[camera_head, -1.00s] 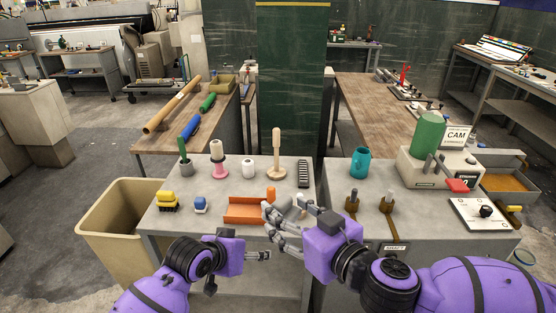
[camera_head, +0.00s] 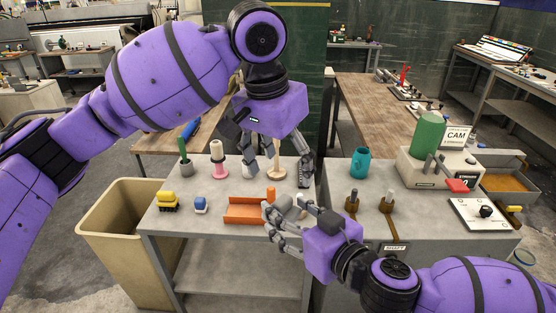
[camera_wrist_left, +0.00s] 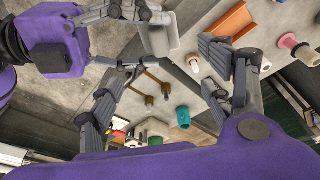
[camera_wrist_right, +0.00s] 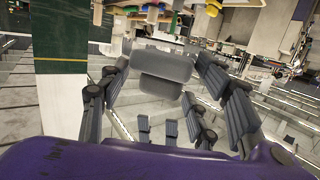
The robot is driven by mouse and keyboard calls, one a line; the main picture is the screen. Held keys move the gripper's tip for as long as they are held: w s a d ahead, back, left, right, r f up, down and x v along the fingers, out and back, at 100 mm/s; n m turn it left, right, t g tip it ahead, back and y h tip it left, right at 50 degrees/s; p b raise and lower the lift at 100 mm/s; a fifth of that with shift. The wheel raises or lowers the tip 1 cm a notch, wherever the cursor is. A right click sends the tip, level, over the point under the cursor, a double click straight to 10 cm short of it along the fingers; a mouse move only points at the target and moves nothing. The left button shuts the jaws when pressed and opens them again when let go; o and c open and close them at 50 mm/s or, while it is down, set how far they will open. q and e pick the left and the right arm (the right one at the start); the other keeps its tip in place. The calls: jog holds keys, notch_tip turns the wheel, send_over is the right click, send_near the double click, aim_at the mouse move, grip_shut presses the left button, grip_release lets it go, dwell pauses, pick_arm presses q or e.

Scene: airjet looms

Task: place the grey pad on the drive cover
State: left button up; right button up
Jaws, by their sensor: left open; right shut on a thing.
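The grey pad (camera_wrist_right: 163,66) is a rounded grey block between the fingers of my right gripper (camera_head: 283,217), which is shut on it. My left gripper (camera_head: 277,168) is open and empty, fingers pointing down over the table's back right part. I cannot tell for sure which part is the drive cover.
An orange tray (camera_head: 243,211), a pink-based spool (camera_head: 219,165), a yellow block (camera_head: 168,202) and a blue block (camera_head: 201,205) stand on the left table. A wooden peg (camera_head: 277,150) is near my left fingers. A teal jar (camera_head: 360,163) and a CAM unit (camera_head: 412,171) occupy the right table.

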aim_at(283, 200)
pick_arm(q)
jog(key=shift+s+a+r+g+y, duration=0.3)
jog(key=shift+s+a+r, duration=0.15)
jog(key=shift+s+r, duration=0.15)
jog(key=f, duration=0.3)
jog(key=w+f, duration=0.1)
jog(key=f, duration=0.3)
jog(key=d+f, duration=0.1)
jog(key=f, duration=0.3)
jog(key=shift+w+f, duration=0.15)
jog(key=shift+f, duration=0.1)
jog(key=shift+d, duration=0.1)
jog(key=c, duration=1.3)
pick_arm(e)
jog(key=o, duration=0.7)
pick_arm(q)
jog(key=shift+c, duration=0.2)
pick_arm(e)
jog(key=o, duration=0.5)
